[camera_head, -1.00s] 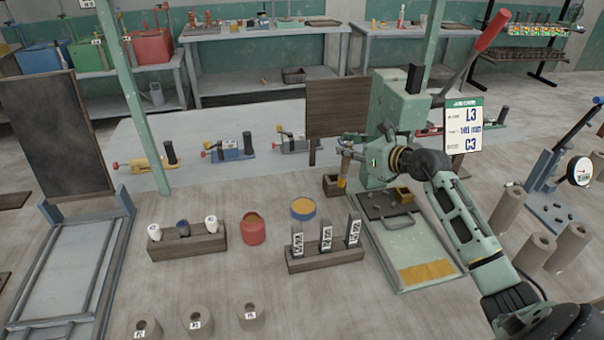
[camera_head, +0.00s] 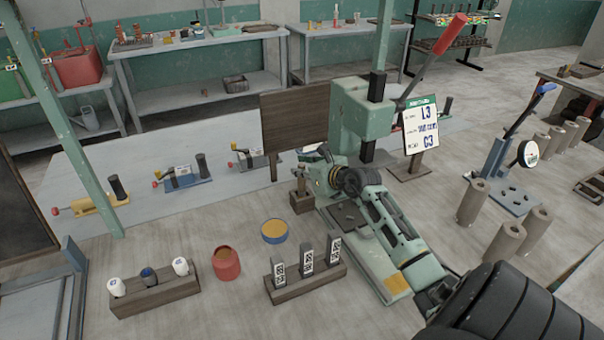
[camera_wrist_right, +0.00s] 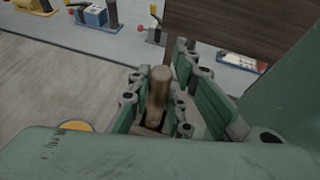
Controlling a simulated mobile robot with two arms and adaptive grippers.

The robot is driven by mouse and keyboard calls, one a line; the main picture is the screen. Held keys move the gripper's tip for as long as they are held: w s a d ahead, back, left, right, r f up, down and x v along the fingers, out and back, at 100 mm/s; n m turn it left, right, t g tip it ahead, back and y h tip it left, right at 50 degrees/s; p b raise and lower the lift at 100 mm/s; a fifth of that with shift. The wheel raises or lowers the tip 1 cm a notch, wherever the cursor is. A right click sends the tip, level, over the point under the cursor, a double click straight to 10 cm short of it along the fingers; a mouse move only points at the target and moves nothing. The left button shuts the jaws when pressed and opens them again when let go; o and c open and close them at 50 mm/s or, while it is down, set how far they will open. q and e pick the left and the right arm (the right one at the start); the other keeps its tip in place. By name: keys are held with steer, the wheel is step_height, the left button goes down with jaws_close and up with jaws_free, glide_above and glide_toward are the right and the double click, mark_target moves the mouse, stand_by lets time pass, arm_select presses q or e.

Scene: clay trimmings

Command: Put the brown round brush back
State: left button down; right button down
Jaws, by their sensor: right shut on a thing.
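The brown round brush (camera_wrist_right: 158,92) stands roughly upright between the fingers of my right gripper (camera_wrist_right: 157,100), its brown handle end facing the wrist camera. In the head view my right gripper (camera_head: 303,175) is shut on the brush (camera_head: 300,183), in front of the green press. A small dark wooden box (camera_head: 302,204) is directly below the brush. The brush's lower end is at the box's opening; I cannot tell how deep it sits. The bristles are hidden. My left gripper is not in view.
The green press (camera_head: 360,110) and its base plate are close to my right arm. A dark wooden board (camera_head: 293,120) stands behind the gripper. A blue tub (camera_head: 274,231), a red pot (camera_head: 226,264) and a rack of labelled blocks (camera_head: 308,284) stand to the front left.

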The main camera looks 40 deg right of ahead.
steer(key=shift+f, duration=0.8)
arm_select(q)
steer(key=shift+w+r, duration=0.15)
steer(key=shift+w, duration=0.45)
arm_select(e)
steer(key=shift+f, duration=0.2)
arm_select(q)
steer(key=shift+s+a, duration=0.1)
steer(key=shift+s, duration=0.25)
arm_select(e)
steer(key=c, duration=1.6)
jaws_free()
